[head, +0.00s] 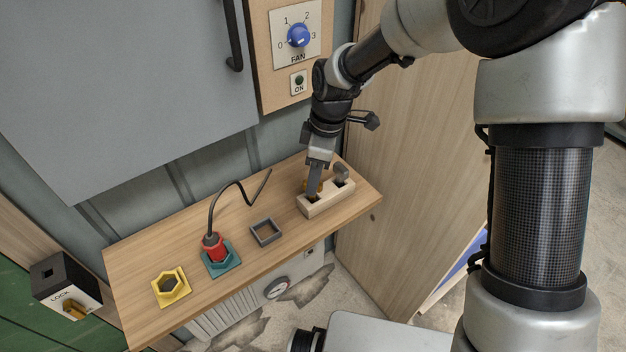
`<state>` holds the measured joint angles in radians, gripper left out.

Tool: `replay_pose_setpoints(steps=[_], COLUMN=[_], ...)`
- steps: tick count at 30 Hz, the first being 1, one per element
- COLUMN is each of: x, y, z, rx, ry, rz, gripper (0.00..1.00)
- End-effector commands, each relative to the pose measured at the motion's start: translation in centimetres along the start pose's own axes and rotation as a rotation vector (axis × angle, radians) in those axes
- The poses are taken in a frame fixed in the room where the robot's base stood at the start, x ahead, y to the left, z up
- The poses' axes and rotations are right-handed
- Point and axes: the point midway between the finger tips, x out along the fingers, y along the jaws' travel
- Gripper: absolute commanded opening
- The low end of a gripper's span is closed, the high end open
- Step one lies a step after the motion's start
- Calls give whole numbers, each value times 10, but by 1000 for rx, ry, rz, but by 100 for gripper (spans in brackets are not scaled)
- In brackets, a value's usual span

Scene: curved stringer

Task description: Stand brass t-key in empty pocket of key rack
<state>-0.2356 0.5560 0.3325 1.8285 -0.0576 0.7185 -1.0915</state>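The key rack (318,208) is a pale block with pockets near the right end of the wooden shelf. My gripper (314,194) points down over its left pocket, with the fingers seen edge-on and overlapping. Brass-coloured parts, seemingly the brass t-key (321,186), show beside the fingertips at that pocket. The fingers hide most of it, so I cannot tell whether they grip it or how deep it sits. A grey key (342,171) stands in the rack's right pocket.
On the shelf (136,262) are a yellow hexagonal socket (160,289), a red plug (213,245) with a black cable in a teal socket (234,262), and a grey square frame (257,239). A black LOCK box (61,275) is at left. A wooden panel (395,190) stands right of the shelf.

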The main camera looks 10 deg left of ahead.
Motion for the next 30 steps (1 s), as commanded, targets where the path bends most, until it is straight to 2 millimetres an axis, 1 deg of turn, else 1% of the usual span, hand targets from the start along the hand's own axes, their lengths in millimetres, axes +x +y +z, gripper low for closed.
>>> replay_pose_setpoints(steps=[1, 6, 9, 12, 16, 23, 26, 29, 30], x=[-14, -52, -71, -84, -94, -98, -110, -140, -155], y=[1, 1, 1, 1, 0, 0, -2, -10, -16], z=[-1, 0, 0, 0, 0, 1, 10, 35, 49], rx=[0, 0, 0, 0, 0, 3, 48, 178, 255], ry=[2, 1, 1, 1, 0, -1, -11, -34, -42], rz=[5, 4, 4, 3, 1, 1, 25, 82, 115], gripper=[35, 35, 35, 35, 35, 35, 35, 35, 35])
